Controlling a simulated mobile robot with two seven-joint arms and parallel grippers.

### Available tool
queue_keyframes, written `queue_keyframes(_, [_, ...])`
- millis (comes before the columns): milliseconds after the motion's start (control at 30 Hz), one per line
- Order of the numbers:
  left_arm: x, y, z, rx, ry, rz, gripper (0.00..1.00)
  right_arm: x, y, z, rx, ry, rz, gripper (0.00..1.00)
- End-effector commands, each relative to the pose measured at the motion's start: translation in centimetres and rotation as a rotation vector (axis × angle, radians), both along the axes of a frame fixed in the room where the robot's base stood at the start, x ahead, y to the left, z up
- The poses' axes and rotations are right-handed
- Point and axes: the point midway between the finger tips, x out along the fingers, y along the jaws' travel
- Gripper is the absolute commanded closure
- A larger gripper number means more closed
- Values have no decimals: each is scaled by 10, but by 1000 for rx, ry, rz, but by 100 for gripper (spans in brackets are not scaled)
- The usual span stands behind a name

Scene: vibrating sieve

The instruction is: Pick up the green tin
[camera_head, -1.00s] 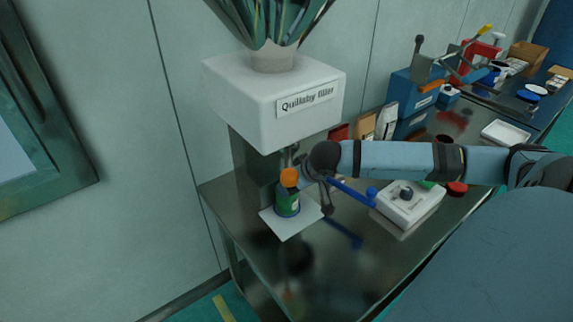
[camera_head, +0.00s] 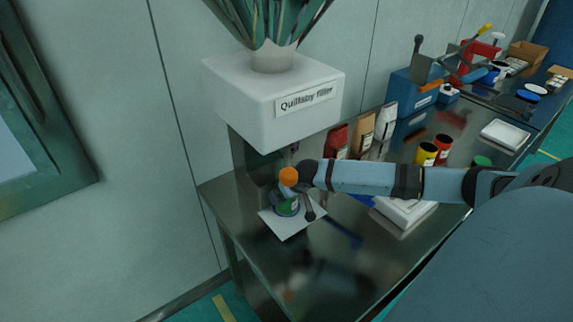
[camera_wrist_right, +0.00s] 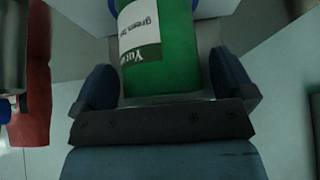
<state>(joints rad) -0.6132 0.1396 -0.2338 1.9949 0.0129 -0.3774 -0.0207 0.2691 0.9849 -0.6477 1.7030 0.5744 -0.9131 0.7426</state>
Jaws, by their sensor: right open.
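The green tin (camera_head: 287,208) stands on a white square plate (camera_head: 290,231) under the white filler in the head view, partly covered by my right gripper. In the right wrist view the tin (camera_wrist_right: 158,50), green with a white label, fills the space ahead of the jaws. My right gripper (camera_wrist_right: 165,84) is open, with one dark finger on each side of the tin. Both fingers look apart from its wall. In the head view the gripper (camera_head: 298,200) is low at the tin. My left gripper is not in view.
The filler (camera_head: 270,105) overhangs the tin, and an orange ball (camera_head: 289,175) sits just above it. A white control box (camera_head: 405,213) lies to the right, partly behind my arm. Bags, yellow and red tins (camera_head: 427,154) and a blue machine stand farther back. The front table is clear.

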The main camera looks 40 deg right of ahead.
Motion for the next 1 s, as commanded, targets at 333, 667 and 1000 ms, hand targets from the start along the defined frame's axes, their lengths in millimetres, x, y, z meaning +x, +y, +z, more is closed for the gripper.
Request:
queue_keyframes(333, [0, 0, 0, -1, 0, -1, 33, 7, 0, -11, 1, -1, 1, 0])
queue_keyframes(667, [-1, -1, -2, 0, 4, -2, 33, 7, 0, -10, 1, -1, 1, 58])
queue_keyframes(1000, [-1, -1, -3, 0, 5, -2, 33, 7, 0, -3, 1, -1, 1, 59])
